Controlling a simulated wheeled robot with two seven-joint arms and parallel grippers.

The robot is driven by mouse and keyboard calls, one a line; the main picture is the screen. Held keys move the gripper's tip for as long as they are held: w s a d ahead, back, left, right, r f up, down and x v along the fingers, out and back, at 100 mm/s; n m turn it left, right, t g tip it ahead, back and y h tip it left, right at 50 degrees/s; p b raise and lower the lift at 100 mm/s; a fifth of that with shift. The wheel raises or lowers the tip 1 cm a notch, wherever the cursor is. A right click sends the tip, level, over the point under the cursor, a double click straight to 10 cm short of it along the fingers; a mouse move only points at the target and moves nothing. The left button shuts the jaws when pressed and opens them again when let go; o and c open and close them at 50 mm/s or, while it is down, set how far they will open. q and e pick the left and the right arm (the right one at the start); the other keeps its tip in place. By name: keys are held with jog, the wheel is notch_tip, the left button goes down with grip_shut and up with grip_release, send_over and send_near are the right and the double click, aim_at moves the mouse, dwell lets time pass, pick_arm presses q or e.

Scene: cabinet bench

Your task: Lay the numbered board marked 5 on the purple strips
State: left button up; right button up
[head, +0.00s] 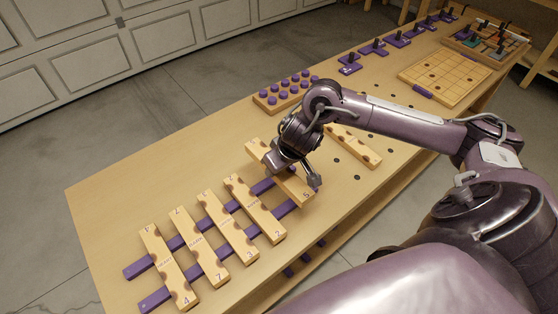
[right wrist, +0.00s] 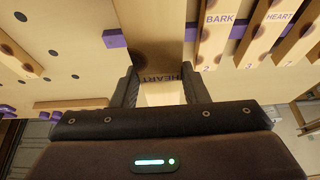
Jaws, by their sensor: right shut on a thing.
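The board marked 5 (head: 296,187) is a pale wooden plank with dark notches, at the right end of the row. My right gripper (head: 293,172) is shut on it, and the arm hides its middle. In the right wrist view the board (right wrist: 155,35) runs away between the two fingers (right wrist: 163,92), with HEART printed near them. Two parallel purple strips (head: 135,270) pass under the row, and a strip end shows beyond the board (right wrist: 115,38). I cannot tell whether the board touches the strips or hovers just above. My left gripper is not in view.
Several boards lie across the strips, including those marked 4 (head: 168,268), 7 (head: 199,247), 3 (head: 229,229) and 2 (head: 256,210). Another board (head: 354,148) lies loose to the right. A purple-peg block (head: 287,92) stands behind. The bench's left end is clear.

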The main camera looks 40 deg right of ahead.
jog(key=shift+f+b, duration=0.3)
jog(key=shift+f, duration=0.2)
jog(key=shift+f+b, duration=1.55)
jog(key=shift+f, duration=1.55)
jog(key=shift+p, duration=0.5)
jog(key=shift+f+p, duration=0.35)
jog(key=shift+p, duration=0.2)
jog(key=shift+f, duration=0.25)
jog(key=shift+f, duration=0.3)
